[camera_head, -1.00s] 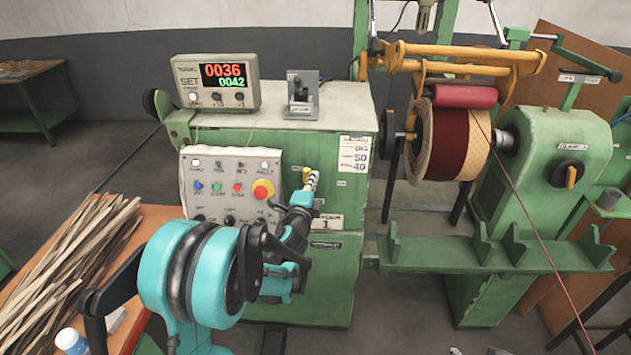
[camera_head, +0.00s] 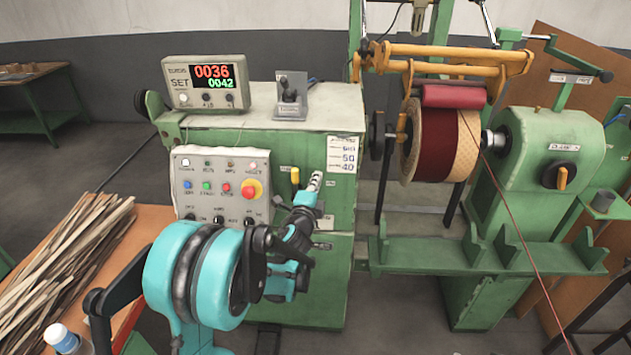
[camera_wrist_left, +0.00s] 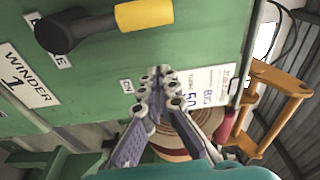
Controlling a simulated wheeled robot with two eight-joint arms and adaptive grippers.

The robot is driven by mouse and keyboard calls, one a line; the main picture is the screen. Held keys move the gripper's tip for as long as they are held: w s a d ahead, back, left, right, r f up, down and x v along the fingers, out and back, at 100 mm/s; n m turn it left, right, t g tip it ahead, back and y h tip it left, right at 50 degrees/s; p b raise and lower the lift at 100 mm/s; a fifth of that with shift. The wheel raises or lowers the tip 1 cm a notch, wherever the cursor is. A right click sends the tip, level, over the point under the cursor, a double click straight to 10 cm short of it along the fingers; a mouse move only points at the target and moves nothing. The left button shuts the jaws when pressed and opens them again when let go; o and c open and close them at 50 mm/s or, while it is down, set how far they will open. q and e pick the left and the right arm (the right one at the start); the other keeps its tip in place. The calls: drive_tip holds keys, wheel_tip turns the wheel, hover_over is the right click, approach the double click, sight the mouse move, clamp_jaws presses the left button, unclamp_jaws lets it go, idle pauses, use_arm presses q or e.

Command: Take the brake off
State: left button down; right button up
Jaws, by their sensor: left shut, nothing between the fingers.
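The brake lever is on the green winder's front. Its yellow grip (camera_head: 295,178) stands upright in the head view, right of the red stop button. My right gripper is out of view.
The control panel (camera_head: 220,188) is left of the lever. The counter (camera_head: 206,83) stands on top of the cabinet. The wound coil (camera_head: 428,143) and a green shelf (camera_head: 480,257) are to the right. Wood strips (camera_head: 70,250) lie on an orange table at left.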

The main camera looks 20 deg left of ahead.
use_arm(q)
drive_tip(key=s+p, duration=0.1)
drive_tip(key=s, duration=0.8)
drive_tip(key=shift+s+d+p, duration=0.35)
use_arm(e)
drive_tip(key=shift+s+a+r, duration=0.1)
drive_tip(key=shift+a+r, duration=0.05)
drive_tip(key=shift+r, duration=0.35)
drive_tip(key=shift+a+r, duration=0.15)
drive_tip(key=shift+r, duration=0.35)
